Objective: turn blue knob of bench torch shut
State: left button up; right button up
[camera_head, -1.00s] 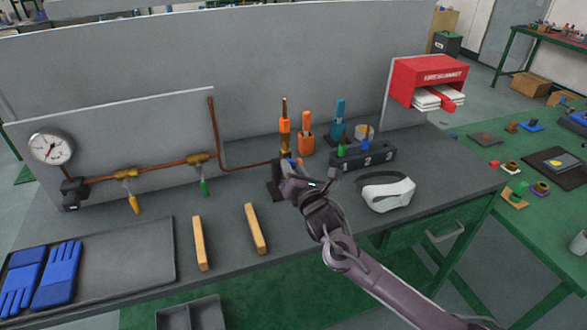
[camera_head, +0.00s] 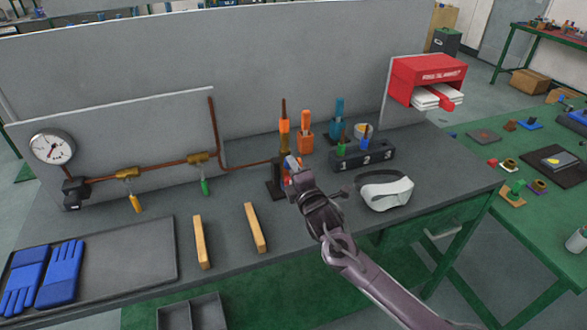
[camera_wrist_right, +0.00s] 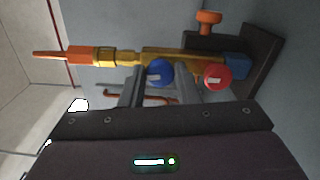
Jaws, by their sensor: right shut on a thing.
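The bench torch (camera_head: 283,142) stands upright on its dark stand (camera_head: 273,188) near the middle of the bench, at the end of the copper pipe. In the right wrist view the torch (camera_wrist_right: 130,57) lies across the picture, with a blue knob (camera_wrist_right: 159,73) and a red knob (camera_wrist_right: 218,78) on its side. My right gripper (camera_wrist_right: 158,85) is shut on the blue knob, one finger on each side of it. In the head view my right gripper (camera_head: 291,170) covers the knobs for the most part. My left gripper is not in view.
An orange holder (camera_head: 305,142) and a blue holder (camera_head: 336,133) stand behind the torch. A black numbered block (camera_head: 362,157) and a white visor (camera_head: 386,192) are to the right. Two wooden bars (camera_head: 255,228) lie in front. A gauge (camera_head: 52,147) is at left.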

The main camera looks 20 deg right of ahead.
jog(key=shift+m, duration=0.8)
jog(key=shift+f, duration=0.1)
jog(key=o, duration=0.9)
jog(key=shift+o, duration=0.2)
jog(key=s+b, duration=0.1)
jog(key=s, duration=0.7)
jog(key=shift+d, duration=0.2)
